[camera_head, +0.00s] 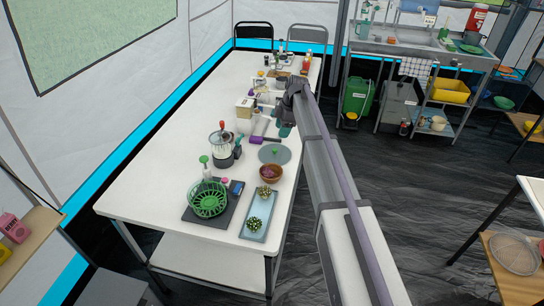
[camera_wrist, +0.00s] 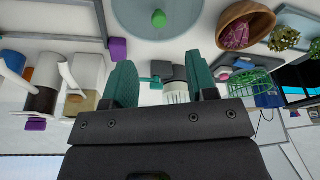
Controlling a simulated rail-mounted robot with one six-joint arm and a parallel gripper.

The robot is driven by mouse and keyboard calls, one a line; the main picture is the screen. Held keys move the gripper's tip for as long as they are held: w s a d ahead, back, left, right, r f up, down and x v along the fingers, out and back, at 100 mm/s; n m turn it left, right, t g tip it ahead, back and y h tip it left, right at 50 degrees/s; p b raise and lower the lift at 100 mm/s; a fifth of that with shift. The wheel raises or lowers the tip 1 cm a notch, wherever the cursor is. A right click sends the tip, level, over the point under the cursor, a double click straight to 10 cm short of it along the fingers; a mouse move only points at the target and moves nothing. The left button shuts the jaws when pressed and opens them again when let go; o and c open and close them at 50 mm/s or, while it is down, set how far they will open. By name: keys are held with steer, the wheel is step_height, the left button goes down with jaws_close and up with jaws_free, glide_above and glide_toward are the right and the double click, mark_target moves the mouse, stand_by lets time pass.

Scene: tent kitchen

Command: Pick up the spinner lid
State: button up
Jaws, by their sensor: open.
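The spinner lid is a flat grey disc (camera_head: 274,154) with a small green knob, lying on the white table near its right edge. In the wrist view the lid (camera_wrist: 180,28) is at the top middle, cut by the frame's edge, beyond my fingertips. My gripper (camera_wrist: 160,75) has two green fingers spread apart with nothing held between them. In the head view my gripper (camera_head: 285,130) is just behind the lid, on its far side, and apart from it. The lower end of the gripper is partly hidden by my arm there.
A brown bowl (camera_head: 271,173) with purple contents stands just in front of the lid. A green basket (camera_head: 208,200) and a light blue tray (camera_head: 254,229) are near the table's front. Clear tabletop lies left.

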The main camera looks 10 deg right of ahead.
steer(key=b, duration=0.4)
glide_above(275, 149)
steer(key=d, duration=0.2)
steer(key=x, duration=0.3)
steer(key=d+x, duration=0.1)
steer(key=x, duration=0.1)
steer(key=shift+s+f, duration=0.1)
steer(key=shift+a+p, duration=0.1)
steer(key=shift+p, duration=0.2)
steer(key=b+x, duration=0.5)
steer(key=shift+r, duration=0.2)
jaws_close()
